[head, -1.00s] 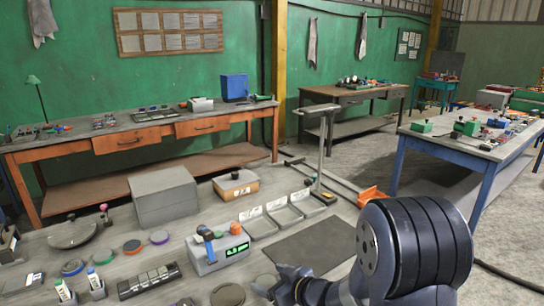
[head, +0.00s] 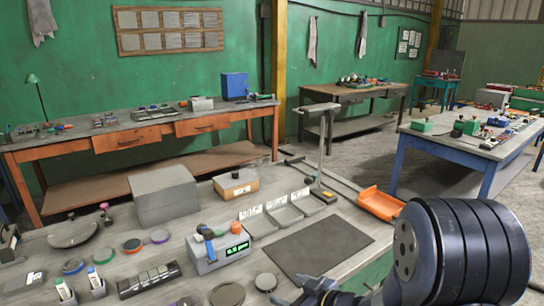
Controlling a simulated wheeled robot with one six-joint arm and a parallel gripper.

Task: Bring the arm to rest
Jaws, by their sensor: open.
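My arm (head: 455,250) fills the lower right of the head view, with a thick dark ribbed joint and a round bolted cap. My gripper (head: 300,297) shows only in part at the bottom edge, just below the dark mat (head: 318,247) on the near bench. It is open, and I see nothing held in it. Most of the gripper is cut off by the frame's lower edge.
The near bench holds a grey box (head: 163,196), a grey device with a green display (head: 218,250), several coloured discs, shallow trays (head: 283,215) and an orange bin (head: 381,204). The mat is bare. A blue-legged table (head: 455,140) stands behind my arm.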

